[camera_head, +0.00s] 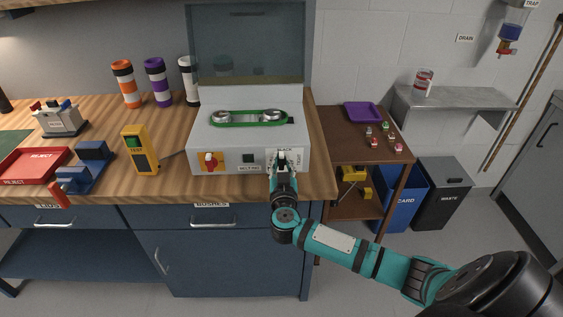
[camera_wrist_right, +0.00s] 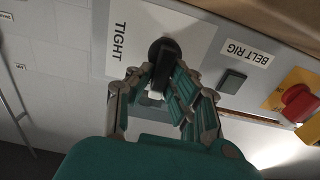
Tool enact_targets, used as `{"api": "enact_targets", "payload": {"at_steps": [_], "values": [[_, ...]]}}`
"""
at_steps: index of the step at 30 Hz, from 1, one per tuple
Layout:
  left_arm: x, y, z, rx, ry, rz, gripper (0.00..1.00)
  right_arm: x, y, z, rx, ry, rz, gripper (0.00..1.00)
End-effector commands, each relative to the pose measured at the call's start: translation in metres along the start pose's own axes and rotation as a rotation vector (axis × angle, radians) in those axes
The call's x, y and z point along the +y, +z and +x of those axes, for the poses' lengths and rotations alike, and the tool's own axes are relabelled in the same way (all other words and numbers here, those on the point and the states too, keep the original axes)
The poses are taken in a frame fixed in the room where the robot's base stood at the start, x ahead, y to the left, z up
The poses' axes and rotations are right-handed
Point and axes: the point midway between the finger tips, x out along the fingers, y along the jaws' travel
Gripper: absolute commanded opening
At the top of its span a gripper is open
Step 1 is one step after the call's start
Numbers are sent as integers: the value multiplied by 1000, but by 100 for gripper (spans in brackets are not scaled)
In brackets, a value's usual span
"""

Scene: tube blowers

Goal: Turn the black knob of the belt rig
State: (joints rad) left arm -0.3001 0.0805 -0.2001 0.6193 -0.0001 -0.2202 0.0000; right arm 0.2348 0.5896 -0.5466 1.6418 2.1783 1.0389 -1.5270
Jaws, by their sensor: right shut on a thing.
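The belt rig (camera_head: 222,135) is a light grey box on the wooden bench, with a green belt (camera_head: 249,118) over two pulleys on top. Its black knob (camera_wrist_right: 163,50) sits on the front face beside a white label reading TIGHT. My right gripper (camera_head: 281,162) reaches the right part of the front face and covers the knob in the head view. In the right wrist view the right gripper (camera_wrist_right: 160,85) has its fingers shut around the knob, which has a white mark. My left gripper is not in view.
The rig front also carries a red knob on a yellow plate (camera_head: 221,158) and a dark square button (camera_head: 249,157). A yellow tester (camera_head: 140,150) stands left of the rig. A brown side table (camera_head: 345,145) with a purple tray (camera_head: 363,112) stands to the right.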

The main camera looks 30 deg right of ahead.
Motion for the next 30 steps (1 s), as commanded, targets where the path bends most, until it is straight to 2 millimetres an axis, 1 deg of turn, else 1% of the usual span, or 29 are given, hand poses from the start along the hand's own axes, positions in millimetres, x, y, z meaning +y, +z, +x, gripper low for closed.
{"api": "enact_targets", "payload": {"at_steps": [1,5,8,12,15,19,30], "values": [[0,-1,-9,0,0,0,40,0,-3,0,-3,1,8,0],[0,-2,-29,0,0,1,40,1,-6,-1,-6,3,50,0],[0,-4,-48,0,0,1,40,2,-8,-1,-7,5,98,0],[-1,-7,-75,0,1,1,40,3,-7,-1,-9,5,186,0],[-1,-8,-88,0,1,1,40,5,-4,-1,-9,5,257,0],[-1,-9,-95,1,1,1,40,7,-1,-1,-6,5,373,0],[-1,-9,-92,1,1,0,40,13,7,0,-2,4,726,0]]}}
